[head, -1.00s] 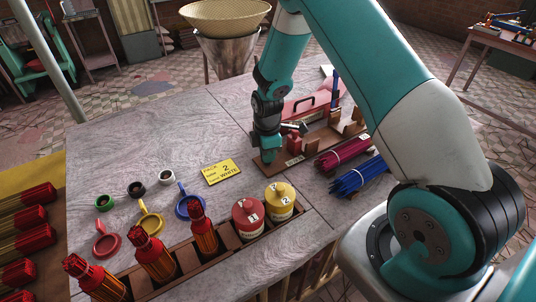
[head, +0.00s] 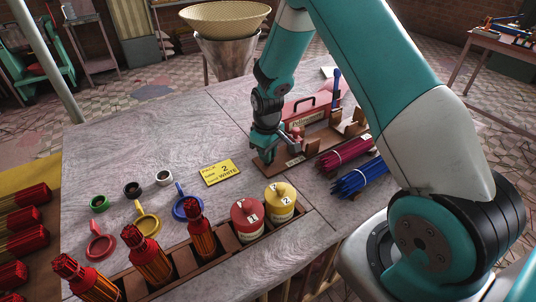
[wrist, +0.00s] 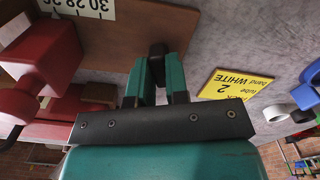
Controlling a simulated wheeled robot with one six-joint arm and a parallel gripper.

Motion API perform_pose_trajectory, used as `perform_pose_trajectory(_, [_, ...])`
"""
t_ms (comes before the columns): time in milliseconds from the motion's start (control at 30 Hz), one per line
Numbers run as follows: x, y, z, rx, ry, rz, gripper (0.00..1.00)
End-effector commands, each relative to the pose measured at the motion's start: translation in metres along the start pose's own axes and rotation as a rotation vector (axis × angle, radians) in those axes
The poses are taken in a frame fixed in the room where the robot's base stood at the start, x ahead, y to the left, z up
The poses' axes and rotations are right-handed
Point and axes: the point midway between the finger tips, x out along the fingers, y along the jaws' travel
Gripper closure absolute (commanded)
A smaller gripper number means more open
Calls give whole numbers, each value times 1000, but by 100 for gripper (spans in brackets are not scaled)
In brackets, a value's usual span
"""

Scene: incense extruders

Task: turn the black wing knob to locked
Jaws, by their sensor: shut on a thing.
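The black wing knob (wrist: 158,49) stands on a brown wooden board and shows between my fingertips in the wrist view. My gripper (wrist: 159,66) has its two teal fingers on either side of it, shut on it. In the head view my gripper (head: 263,152) is low over the near left end of the board (head: 272,168), and it hides the knob there. I cannot read any locked mark beside the knob.
A red block (wrist: 45,55) stands close to my gripper on the board, with a number scale (wrist: 82,6) near it. A yellow card (head: 222,172) lies left of the board. Red (head: 350,153) and blue (head: 357,180) stick bundles lie right. Bare tabletop lies behind the card.

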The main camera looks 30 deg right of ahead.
Motion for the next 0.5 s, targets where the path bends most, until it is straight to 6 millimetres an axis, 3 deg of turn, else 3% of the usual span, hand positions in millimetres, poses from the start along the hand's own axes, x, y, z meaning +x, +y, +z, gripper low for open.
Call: perform_pose_trajectory(500, [-1,1,0,329,2,2,100])
